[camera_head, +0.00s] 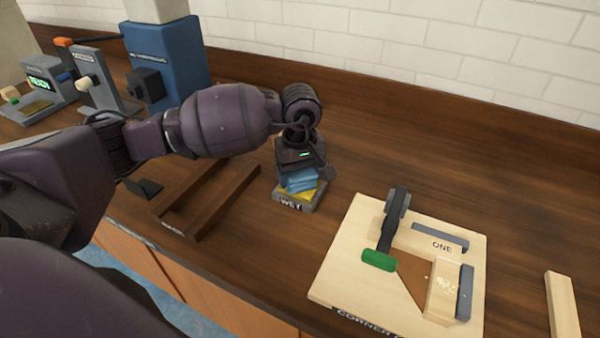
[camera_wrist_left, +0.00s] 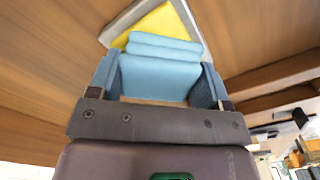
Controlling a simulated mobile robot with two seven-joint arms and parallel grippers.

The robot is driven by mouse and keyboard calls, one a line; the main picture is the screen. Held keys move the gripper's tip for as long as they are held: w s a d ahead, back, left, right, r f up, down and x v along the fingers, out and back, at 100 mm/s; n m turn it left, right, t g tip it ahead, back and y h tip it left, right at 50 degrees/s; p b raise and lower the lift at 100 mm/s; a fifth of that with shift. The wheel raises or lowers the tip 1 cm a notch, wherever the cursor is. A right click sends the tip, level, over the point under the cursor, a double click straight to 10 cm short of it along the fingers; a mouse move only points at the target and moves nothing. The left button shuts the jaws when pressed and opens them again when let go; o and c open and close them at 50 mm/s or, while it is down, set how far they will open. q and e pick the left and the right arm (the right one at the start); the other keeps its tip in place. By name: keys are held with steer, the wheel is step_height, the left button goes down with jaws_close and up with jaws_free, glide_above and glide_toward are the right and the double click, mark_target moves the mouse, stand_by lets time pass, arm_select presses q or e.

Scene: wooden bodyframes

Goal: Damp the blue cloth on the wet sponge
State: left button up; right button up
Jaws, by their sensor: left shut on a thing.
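The blue cloth (camera_head: 300,179) is a folded light-blue pad. My left gripper (camera_head: 299,168) is shut on it, directly above the wet sponge. The yellow sponge (camera_head: 295,197) lies in a grey tray (camera_head: 287,205) marked "WET". In the left wrist view the cloth (camera_wrist_left: 160,75) sits between the two fingers of my left gripper (camera_wrist_left: 158,84), with the yellow sponge (camera_wrist_left: 163,26) behind it. The cloth overlaps the sponge in both views, but I cannot tell whether they touch. My right gripper is in neither view.
A dark wooden frame (camera_head: 243,178) lies left of the tray. A pale corner jig (camera_head: 340,255) with a green-handled clamp (camera_head: 379,260) stands to the right, and a pale wood strip (camera_head: 562,305) at far right. Machines, including a blue one (camera_head: 180,60), stand at back left. The back-right counter is clear.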

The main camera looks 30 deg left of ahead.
mark_target(300, 172)
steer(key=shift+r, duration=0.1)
arm_select(q)
steer(key=shift+r+p, duration=0.55)
steer(key=shift+r, duration=0.9)
steer(key=shift+r+p, duration=0.65)
steer(key=shift+r, duration=1.4)
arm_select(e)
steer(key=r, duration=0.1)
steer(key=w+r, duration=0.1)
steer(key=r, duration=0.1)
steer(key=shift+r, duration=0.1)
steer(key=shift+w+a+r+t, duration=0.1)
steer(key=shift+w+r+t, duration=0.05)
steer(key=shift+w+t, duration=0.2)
